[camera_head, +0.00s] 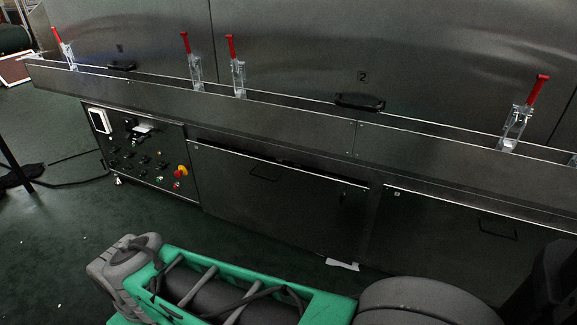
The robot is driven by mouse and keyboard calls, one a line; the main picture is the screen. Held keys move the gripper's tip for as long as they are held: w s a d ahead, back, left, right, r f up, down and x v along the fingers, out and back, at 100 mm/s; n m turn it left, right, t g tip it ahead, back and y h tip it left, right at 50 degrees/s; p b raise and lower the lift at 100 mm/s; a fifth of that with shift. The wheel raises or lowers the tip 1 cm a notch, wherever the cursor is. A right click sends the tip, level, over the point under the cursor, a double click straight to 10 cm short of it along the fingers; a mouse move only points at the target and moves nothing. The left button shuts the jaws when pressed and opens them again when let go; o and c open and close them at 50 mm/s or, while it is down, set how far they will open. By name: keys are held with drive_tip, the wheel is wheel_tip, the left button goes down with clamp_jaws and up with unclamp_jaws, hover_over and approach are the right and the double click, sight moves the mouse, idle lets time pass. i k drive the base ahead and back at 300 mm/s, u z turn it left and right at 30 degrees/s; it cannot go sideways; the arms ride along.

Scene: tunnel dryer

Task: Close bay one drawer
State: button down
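Two dark metal drawer fronts sit low in the long machine. The left drawer front (275,213) is beside the control panel and has a dark handle (265,173). A bright top edge and a dark strip behind it suggest it stands slightly out, but I cannot tell how far. The right drawer front (455,243) has a similar handle (498,229). Each has a small tag near its upper left corner, too small to read, so I cannot confirm which is bay one. My gripper is not in view.
A control panel (140,157) with a red and yellow knob is at the left. Red-handled clamps (195,75) stand along the ledge (260,108). Upper panels have dark handles (360,102). Green floor (60,245) is open at left; a white scrap (342,264) lies below the left drawer.

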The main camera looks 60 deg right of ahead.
sight(302, 208)
drive_tip(key=z, duration=2.2)
drive_tip(key=i, duration=0.7)
drive_tip(key=u, duration=2.7)
